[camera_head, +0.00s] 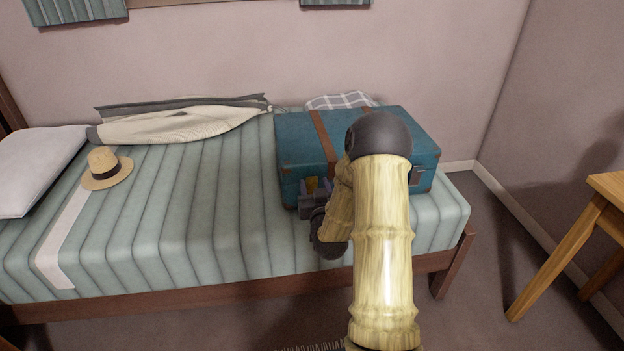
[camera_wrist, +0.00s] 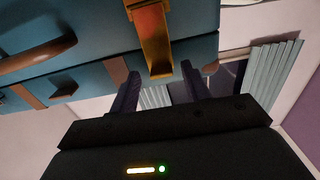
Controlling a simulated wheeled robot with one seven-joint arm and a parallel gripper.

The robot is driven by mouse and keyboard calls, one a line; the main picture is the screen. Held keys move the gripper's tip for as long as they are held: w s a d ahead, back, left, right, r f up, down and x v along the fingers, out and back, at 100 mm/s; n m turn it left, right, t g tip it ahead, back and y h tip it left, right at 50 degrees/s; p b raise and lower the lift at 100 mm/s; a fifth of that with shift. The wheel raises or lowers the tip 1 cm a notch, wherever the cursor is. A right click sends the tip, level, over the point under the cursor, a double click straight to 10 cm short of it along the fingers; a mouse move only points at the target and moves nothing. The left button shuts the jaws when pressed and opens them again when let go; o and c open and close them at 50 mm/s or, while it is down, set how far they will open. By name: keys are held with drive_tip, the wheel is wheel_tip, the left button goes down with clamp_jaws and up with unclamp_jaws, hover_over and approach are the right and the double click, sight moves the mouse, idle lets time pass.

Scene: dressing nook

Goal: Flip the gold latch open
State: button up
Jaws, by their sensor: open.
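A blue suitcase (camera_head: 300,150) with brown straps lies on the bed, its lid down. In the wrist view, the gold latch (camera_wrist: 155,42) runs across the seam on the front of the suitcase (camera_wrist: 95,30). In the head view, a small bit of the gold latch (camera_head: 312,183) shows just above my gripper. My gripper (camera_head: 315,196) is at the suitcase's front, partly hidden by my arm. In the wrist view, the fingers of my gripper (camera_wrist: 160,72) are spread, with the latch's free end appearing between their tips. I cannot tell whether they touch it.
A brown handle (camera_wrist: 38,52) is on the suitcase front, left of the latch in the wrist view. A straw hat (camera_head: 106,168), a white pillow (camera_head: 38,170) and a cream garment (camera_head: 185,125) lie on the striped bed (camera_head: 190,220). A wooden table (camera_head: 560,250) stands at right.

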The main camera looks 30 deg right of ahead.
drive_tip(key=shift+w+a, duration=0.1)
drive_tip(key=shift+a, duration=0.1)
clamp_jaws()
